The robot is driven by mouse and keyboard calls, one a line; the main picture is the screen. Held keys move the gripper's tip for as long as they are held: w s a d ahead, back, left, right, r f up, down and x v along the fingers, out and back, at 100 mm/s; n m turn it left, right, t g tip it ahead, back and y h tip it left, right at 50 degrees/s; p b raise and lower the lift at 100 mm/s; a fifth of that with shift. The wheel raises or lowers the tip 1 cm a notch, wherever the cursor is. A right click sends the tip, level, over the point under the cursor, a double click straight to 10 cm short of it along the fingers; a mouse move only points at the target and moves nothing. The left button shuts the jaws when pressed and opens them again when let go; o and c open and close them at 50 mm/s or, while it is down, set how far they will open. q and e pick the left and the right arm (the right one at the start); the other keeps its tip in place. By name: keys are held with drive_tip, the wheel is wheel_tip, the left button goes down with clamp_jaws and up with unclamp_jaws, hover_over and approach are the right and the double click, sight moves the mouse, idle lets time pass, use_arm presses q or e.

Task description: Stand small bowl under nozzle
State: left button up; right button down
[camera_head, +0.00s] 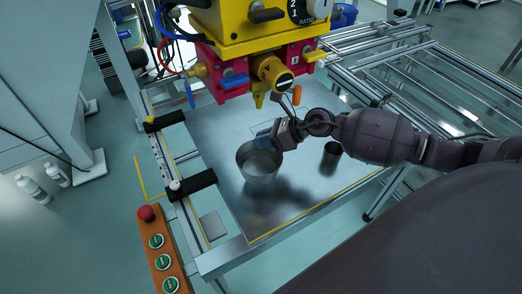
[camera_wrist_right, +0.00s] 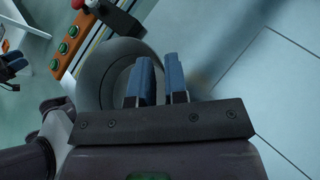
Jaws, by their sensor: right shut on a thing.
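The small bowl (camera_head: 258,165) is a grey metal bowl, upright, low and in front of the nozzle in the head view. My right gripper (camera_head: 264,140) is shut on its far right rim with blue fingertips. In the right wrist view, the bowl (camera_wrist_right: 93,75) is a grey round shape at my blue fingers (camera_wrist_right: 157,80), partly hidden by them. I cannot tell whether the bowl touches the plate. The yellow nozzle (camera_head: 259,100) points down from the machine, behind and above the bowl. A small blue-tipped part at the wrist view's left edge may be my left gripper (camera_wrist_right: 12,64).
A dark metal cup (camera_head: 331,158) stands on the metal plate (camera_head: 225,125) to the right, below my right forearm. Two black clamps (camera_head: 190,184) line the left side. An orange button box (camera_head: 158,252) is at the front left. A small orange object (camera_head: 297,95) is near the nozzle.

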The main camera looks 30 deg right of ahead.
sight(263, 150)
wheel_tip(263, 150, down, 4)
drive_tip(key=shift+f+b, duration=0.1)
drive_tip(key=shift+b, duration=0.5)
drive_tip(key=shift+f, duration=0.15)
drive_tip(key=c, duration=1.2)
unclamp_jaws()
drive_tip(key=shift+o, duration=0.3)
